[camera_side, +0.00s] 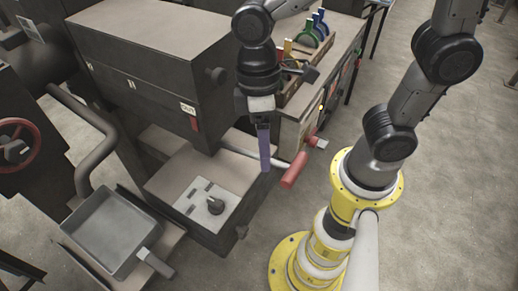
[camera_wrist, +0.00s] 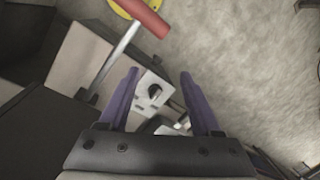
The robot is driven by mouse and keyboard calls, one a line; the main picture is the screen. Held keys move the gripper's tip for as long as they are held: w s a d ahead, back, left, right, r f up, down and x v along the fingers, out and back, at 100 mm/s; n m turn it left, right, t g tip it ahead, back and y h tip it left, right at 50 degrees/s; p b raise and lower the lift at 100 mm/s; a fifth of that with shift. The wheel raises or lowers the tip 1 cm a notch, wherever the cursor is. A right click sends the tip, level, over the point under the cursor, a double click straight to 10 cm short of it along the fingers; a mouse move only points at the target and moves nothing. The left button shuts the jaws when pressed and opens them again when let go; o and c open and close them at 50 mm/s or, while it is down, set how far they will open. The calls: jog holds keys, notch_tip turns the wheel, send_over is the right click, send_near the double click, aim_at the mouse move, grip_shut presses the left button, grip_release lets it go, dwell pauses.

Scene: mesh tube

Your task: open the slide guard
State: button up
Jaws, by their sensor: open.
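I cannot tell for certain which part is the slide guard. A light plate (camera_side: 190,208) with slots and a black knob (camera_side: 215,204) lies on top of the low box (camera_side: 160,184) of the machine. My gripper (camera_side: 265,168), with purple fingers, is open and points down, right of the plate and above it, close to a metal bar with a red grip (camera_side: 294,170). In the wrist view, the plate (camera_wrist: 145,82) and knob (camera_wrist: 153,92) show between the open fingers (camera_wrist: 159,74), with a gap. The red grip (camera_wrist: 145,15) is beyond the fingertips. Nothing is held.
A large dark box (camera_side: 150,75) with a brown top overhangs the low box from behind. A grey pan (camera_side: 106,232) stands at the lower left. A bench with a wooden rack (camera_side: 296,92) of coloured tools is at the back. The concrete floor at right is mostly clear.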

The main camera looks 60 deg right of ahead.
jog(key=shift+w+a+f+n+y, duration=0.15)
jog(key=shift+a+f+n, duration=0.1)
jog(key=shift+n, duration=0.35)
jog(key=shift+w+a+f+n+y, duration=0.1)
jog(key=shift+a+f+n+y, duration=0.1)
jog(key=shift+n, duration=0.4)
